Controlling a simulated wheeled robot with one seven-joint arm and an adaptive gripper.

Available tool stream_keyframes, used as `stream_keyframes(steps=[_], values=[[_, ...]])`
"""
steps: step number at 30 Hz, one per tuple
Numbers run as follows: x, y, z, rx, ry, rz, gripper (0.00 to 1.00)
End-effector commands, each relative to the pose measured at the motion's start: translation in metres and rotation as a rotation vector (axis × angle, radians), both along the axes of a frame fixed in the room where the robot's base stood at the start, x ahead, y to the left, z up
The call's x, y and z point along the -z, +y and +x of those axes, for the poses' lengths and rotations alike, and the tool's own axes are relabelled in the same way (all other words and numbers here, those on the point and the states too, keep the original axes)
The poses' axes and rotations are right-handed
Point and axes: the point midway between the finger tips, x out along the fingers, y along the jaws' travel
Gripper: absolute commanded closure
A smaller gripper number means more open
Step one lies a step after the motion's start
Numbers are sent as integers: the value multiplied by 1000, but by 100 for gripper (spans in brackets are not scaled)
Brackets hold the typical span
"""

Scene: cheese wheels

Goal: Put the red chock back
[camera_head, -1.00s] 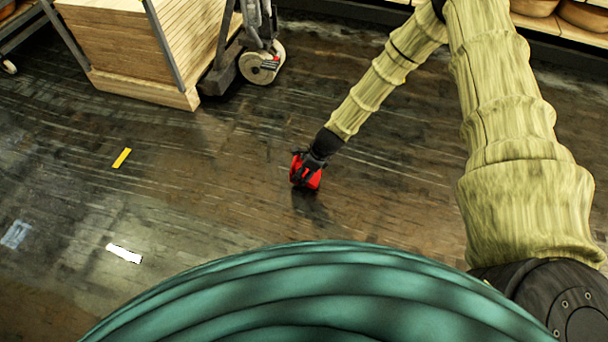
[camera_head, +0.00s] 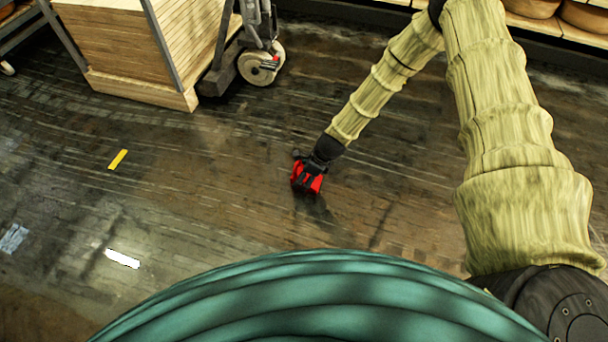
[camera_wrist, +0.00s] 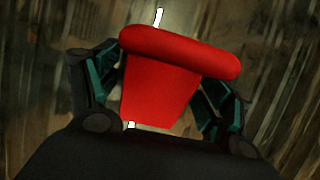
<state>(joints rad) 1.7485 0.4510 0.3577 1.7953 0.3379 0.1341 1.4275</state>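The red chock (camera_head: 308,181) is in my gripper (camera_head: 309,178), in the middle of the head view, over the dark plank floor. In the wrist view the red chock (camera_wrist: 165,85) fills the space between the two dark fingers of my gripper (camera_wrist: 160,92), with a wide rounded bar at its far end and a narrowing body towards the palm. The fingers press on it from both sides. A shadow lies on the floor just below and right of it in the head view. I cannot tell exactly how high it is above the floor.
A wooden crate (camera_head: 120,45) stands at the upper left, beside a grey wheeled cart with a pale wheel (camera_head: 261,66). Shelves with cheese wheels (camera_head: 583,17) run along the top right. Yellow (camera_head: 118,159) and white (camera_head: 122,258) floor marks lie left. The middle floor is clear.

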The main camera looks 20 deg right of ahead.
Motion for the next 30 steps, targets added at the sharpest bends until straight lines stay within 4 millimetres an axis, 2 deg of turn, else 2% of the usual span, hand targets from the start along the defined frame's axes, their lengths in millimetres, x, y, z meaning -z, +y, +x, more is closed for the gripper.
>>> stream_keyframes(steps=[11,17,30], values=[[-3,0,0,-1,0,0,16],[-26,-7,-4,1,-1,1,16],[-92,-30,-19,1,0,0,16]])
